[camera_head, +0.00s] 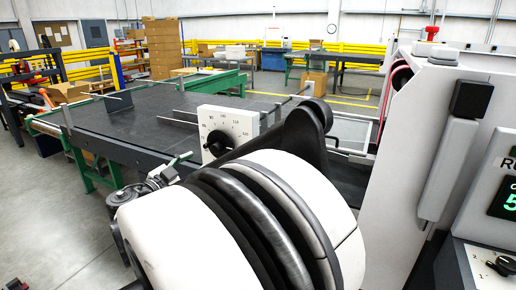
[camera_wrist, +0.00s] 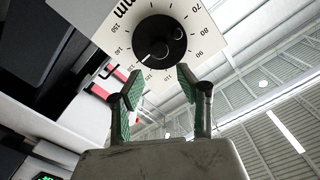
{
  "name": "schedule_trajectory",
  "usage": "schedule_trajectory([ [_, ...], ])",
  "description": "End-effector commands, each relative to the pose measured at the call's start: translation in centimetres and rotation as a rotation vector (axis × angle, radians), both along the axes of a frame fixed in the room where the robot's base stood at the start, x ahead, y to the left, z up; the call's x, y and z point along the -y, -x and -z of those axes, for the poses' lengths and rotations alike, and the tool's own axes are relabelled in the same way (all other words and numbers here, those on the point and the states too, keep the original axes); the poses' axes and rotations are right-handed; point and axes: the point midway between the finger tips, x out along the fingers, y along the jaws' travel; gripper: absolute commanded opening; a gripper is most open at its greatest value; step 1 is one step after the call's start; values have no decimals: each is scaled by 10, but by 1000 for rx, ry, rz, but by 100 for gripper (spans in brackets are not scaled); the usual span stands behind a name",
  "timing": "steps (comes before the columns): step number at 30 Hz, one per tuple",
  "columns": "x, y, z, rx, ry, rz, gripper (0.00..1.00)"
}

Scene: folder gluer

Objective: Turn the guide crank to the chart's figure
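The guide crank is a round black knob (camera_wrist: 158,42) on a white dial plate (camera_wrist: 208,32) marked in mm. A pale pointer mark on the knob faces the lower left of the scale in the wrist view; the exact figure is too small to read surely. In the head view the dial plate (camera_head: 242,119) stands upright at the edge of the dark machine bed, with the knob (camera_head: 217,143) partly behind my arm. My gripper (camera_wrist: 158,84) is open and empty, its green-padded fingers below the knob and seemingly apart from it. No chart is readable.
The dark machine bed (camera_head: 130,118) extends left on a green frame. A grey machine housing (camera_head: 420,140) with a green-digit display (camera_head: 505,198) and a rotary switch (camera_head: 500,265) stands close on the right. Grey floor (camera_head: 40,205) is free at left. Stacked cartons (camera_head: 163,50) stand far back.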

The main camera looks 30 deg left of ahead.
Motion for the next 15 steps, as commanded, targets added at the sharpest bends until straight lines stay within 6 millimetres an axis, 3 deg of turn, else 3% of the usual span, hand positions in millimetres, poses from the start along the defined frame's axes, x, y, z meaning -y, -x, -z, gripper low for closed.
schedule_trajectory([
  [9,0,-62,1,-2,1,3,34],
  [15,-2,-93,1,-2,1,1,34],
])
